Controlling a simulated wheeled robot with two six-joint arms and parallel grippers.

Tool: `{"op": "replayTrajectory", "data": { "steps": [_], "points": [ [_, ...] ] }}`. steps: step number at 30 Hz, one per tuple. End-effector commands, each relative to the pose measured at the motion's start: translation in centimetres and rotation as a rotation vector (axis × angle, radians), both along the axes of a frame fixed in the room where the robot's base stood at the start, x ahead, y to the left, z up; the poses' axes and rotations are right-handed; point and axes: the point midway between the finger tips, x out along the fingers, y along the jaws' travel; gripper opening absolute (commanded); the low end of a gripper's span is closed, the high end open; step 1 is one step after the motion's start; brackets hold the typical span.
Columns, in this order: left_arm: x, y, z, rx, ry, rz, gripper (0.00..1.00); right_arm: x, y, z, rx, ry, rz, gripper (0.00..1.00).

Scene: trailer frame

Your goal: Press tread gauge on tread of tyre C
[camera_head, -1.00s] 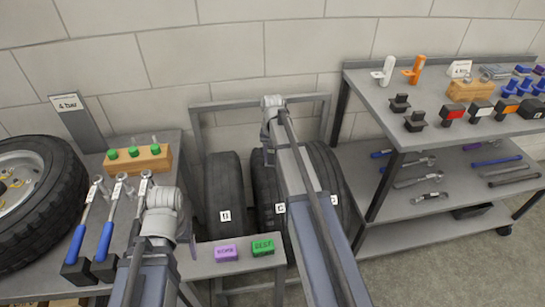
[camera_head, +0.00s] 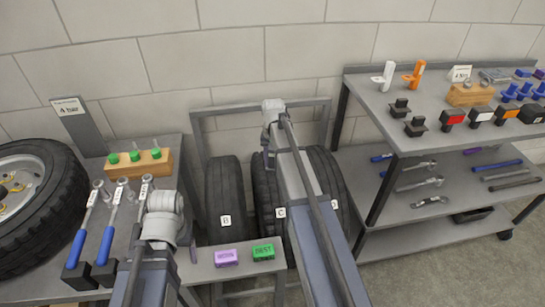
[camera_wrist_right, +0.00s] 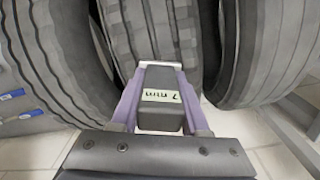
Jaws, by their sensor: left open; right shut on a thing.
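Tyre C (camera_head: 264,195) stands upright in a rack, its white C label low on the tread and partly beside my right arm. In the right wrist view my right gripper (camera_wrist_right: 160,68) is shut on the tread gauge (camera_wrist_right: 160,85), a dark block whose display seems to read 7 mm. The gauge's far end is at the tread of the middle tyre (camera_wrist_right: 150,30); I cannot tell whether it touches. In the head view my right arm hides the right gripper and gauge.
Tyre B (camera_head: 224,190) stands left of tyre C, another tyre (camera_head: 328,175) right. Purple (camera_head: 226,258) and green (camera_head: 263,252) blocks sit on the ledge in front. A shelf unit (camera_head: 380,110) is right; a bench with a wheel (camera_head: 65,205) and blue-handled tools is left.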

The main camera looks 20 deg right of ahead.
Motion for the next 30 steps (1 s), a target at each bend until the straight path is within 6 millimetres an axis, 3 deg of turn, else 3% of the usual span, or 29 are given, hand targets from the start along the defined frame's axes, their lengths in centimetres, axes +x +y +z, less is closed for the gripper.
{"op": "replayTrajectory", "data": {
  "steps": [18, 30],
  "points": [
    [0.0, 0.0, 5.2, 0.0, 0.0, 0.0, 0.75, 0.1, -0.1, 5.2, -0.001, -0.002, 0.0, 0.0],
    [0.0, 0.0, 5.5, 0.0, 0.0, 0.0, 0.75, 0.1, -0.1, 5.5, -0.001, -0.002, 0.0, 0.0]
  ]
}}
